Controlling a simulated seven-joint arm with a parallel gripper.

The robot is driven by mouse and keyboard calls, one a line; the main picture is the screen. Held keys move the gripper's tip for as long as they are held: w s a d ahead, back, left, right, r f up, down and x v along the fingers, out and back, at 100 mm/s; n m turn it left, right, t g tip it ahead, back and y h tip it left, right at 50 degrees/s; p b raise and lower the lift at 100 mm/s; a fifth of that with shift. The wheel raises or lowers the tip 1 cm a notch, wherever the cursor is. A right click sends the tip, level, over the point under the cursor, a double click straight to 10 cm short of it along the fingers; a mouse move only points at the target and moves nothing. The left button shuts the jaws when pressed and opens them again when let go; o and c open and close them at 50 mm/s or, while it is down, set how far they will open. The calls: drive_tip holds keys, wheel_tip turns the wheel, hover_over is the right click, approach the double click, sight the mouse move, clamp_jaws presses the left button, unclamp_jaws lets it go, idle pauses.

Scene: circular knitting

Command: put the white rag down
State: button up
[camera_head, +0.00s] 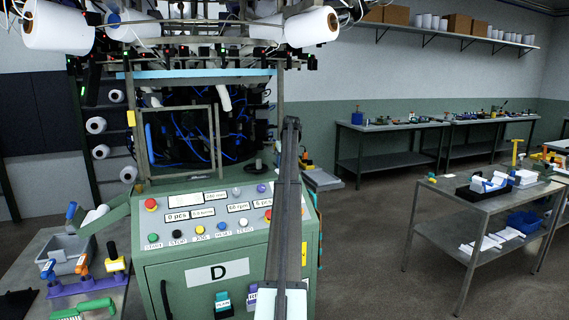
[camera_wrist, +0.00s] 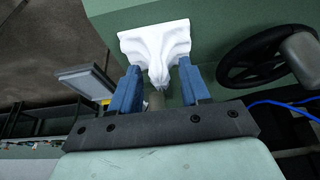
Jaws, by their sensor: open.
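The white rag (camera_wrist: 157,42) shows in the wrist view, bunched and creased, against a green surface. My gripper (camera_wrist: 160,72) has two blue fingers standing apart. The rag lies at and just beyond the fingertips, and its narrow folded end hangs into the gap between them. The fingers do not close on it; I cannot tell whether one of them touches it. In the head view my arm rises in front of the green machine, and neither my gripper's fingers nor this rag can be made out there.
The green machine's control panel (camera_head: 215,217) is behind my arm. A black handwheel (camera_wrist: 262,58) is right of the fingers in the wrist view. A steel table (camera_head: 500,198) stands at the right, with white cloths (camera_head: 487,243) on its lower shelf. A grey bin (camera_head: 66,250) is at the left.

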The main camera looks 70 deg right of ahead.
drive_tip(key=v, duration=1.3)
drive_tip(key=shift+a+r, duration=0.3)
